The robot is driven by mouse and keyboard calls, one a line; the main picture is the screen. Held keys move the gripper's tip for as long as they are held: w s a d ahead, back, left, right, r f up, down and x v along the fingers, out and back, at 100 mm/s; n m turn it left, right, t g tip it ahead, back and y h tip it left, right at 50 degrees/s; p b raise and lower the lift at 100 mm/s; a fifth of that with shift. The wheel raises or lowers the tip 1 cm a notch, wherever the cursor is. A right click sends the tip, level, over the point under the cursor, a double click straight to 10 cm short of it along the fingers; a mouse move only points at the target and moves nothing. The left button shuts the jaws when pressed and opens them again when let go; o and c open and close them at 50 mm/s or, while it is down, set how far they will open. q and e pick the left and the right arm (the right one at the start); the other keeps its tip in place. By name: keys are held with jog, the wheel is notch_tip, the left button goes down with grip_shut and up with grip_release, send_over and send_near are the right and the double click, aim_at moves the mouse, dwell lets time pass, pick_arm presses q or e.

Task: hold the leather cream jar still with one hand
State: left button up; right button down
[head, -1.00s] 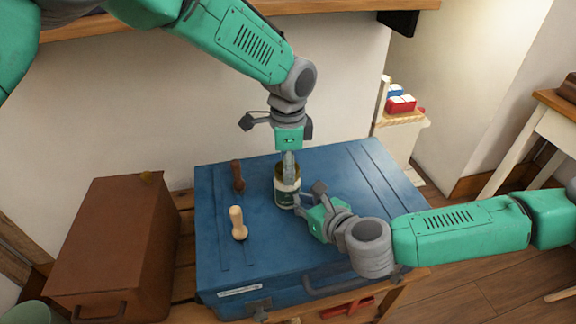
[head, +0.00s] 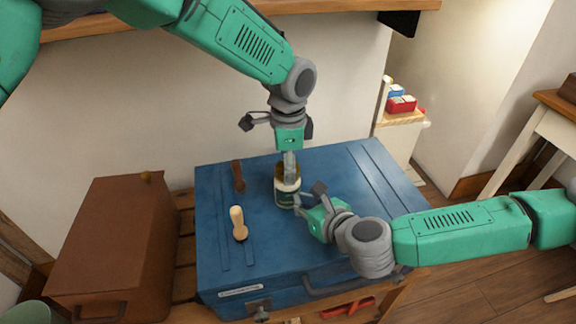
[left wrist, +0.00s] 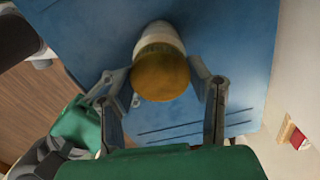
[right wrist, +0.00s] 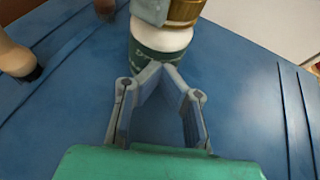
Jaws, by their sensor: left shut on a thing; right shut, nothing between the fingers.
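The leather cream jar (head: 284,199) stands upright on the blue trunk, with a green label, a pale shoulder and a gold lid. My left gripper (head: 289,166) comes down from above and is shut on the jar's lid; the lid (left wrist: 160,72) sits between its fingers in the left wrist view. My right gripper (head: 299,201) is shut and empty, low at the jar's right front side. In the right wrist view its fingertips (right wrist: 152,68) meet against or just before the jar's label (right wrist: 146,58); I cannot tell if they touch.
The blue trunk (head: 330,185) has free room right of the jar. A pale wooden-handled tool (head: 238,223) and a dark brown-handled one (head: 238,176) stand left of it. A brown case (head: 110,245) is at the left. A small shelf with red and blue boxes (head: 402,104) is behind right.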

pick_arm(q)
jog(key=o, duration=1.3)
